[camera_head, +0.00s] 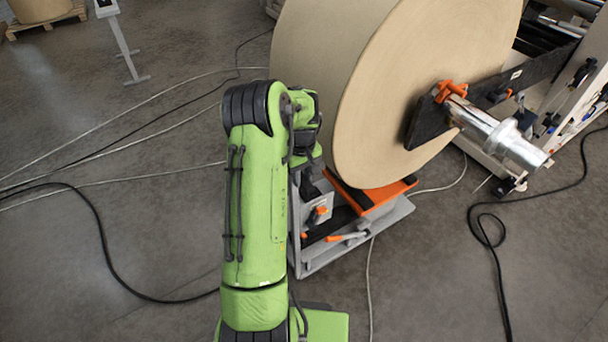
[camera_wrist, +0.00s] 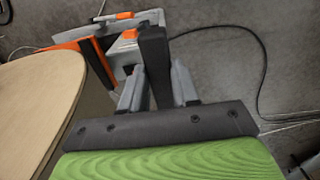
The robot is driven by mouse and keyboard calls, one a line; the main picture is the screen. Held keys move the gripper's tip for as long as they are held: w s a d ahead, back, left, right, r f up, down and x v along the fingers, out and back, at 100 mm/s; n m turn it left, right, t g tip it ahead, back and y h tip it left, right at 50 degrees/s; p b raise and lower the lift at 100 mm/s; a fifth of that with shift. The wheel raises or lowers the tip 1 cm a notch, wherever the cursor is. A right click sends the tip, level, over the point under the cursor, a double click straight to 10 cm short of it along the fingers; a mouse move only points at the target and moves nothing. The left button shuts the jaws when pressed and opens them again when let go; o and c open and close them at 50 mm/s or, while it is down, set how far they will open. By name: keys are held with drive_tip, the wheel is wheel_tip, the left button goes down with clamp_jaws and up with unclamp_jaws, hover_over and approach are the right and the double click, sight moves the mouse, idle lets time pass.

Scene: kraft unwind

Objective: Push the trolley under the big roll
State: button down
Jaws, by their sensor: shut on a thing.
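The big roll (camera_head: 385,90) is a large tan paper roll in the upper middle of the head view; its edge (camera_wrist: 35,95) shows at the left of the wrist view. The trolley (camera_head: 325,258) is a low grey frame with an orange cradle (camera_head: 385,198), standing under the roll's lower edge. I cannot tell whether cradle and roll touch. In the wrist view the trolley (camera_wrist: 118,38) lies ahead of my gripper (camera_wrist: 157,80). My gripper is shut on a dark upright bar, which looks like the trolley's handle (camera_wrist: 153,52). My arm hides the grip in the head view.
A silver shaft (camera_head: 500,135) sticks out of the roll, by a black machine arm (camera_head: 520,75) with an orange clamp. Cables cross the floor at left, a black cable (camera_head: 487,230) loops at right, and a thin cable (camera_head: 370,275) runs beside the trolley.

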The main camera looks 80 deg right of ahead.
drive_tip(key=shift+w+a, duration=0.1)
drive_tip(key=shift+w, duration=0.1)
drive_tip(key=c, duration=0.8)
unclamp_jaws()
wheel_tip(320, 180, up, 16)
drive_tip(key=shift+f+p, duration=0.15)
drive_tip(key=shift+p, duration=1)
